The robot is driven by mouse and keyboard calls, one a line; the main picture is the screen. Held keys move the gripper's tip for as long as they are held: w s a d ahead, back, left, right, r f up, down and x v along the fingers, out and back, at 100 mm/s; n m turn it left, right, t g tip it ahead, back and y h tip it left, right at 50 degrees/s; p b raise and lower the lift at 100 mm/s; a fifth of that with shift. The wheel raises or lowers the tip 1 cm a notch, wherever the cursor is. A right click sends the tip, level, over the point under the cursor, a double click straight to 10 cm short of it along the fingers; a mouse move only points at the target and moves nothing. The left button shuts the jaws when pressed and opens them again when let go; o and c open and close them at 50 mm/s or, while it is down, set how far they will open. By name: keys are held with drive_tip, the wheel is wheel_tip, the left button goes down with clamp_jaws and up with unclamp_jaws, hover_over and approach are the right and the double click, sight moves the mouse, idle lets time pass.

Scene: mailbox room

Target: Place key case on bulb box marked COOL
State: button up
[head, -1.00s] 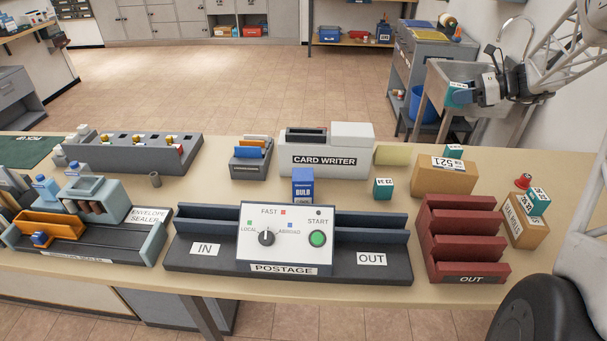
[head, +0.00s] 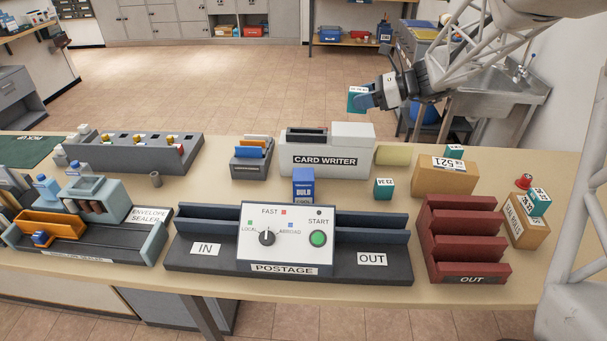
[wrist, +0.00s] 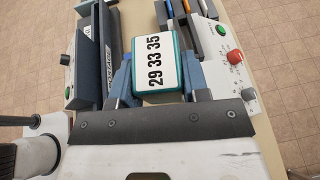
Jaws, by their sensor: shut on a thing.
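My gripper (head: 369,99) is shut on a teal key case (head: 357,99) with a white label and holds it in the air beyond the back edge of the table, as seen from the head. In the wrist view the key case (wrist: 154,63) sits between the two blue fingers, and its label reads 29 33 35. The blue bulb box (head: 303,187) stands upright on the table behind the postage machine, with a pale band near its base that appears to read COOL. Its top is bare. I cannot make out the bulb box in the wrist view.
The postage machine (head: 286,238) stands in front of the bulb box, the card writer (head: 325,160) behind it. Another teal case (head: 383,189) stands to its right. Brown boxes (head: 444,176) with teal cases on top and a red OUT rack (head: 464,240) are at the right.

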drive_tip(key=s+a+n+g, duration=0.1)
drive_tip(key=s+a, duration=0.7)
drive_tip(key=a, duration=0.5)
hover_over(307, 174)
wheel_tip(307, 174, down, 5)
drive_tip(key=shift+s+f, duration=0.1)
drive_tip(key=shift+f, duration=0.2)
drive_tip(key=shift+f, duration=3.1)
drive_tip(key=shift+f, duration=0.1)
drive_tip(key=shift+f, duration=1.8)
drive_tip(key=shift+f, duration=0.1)
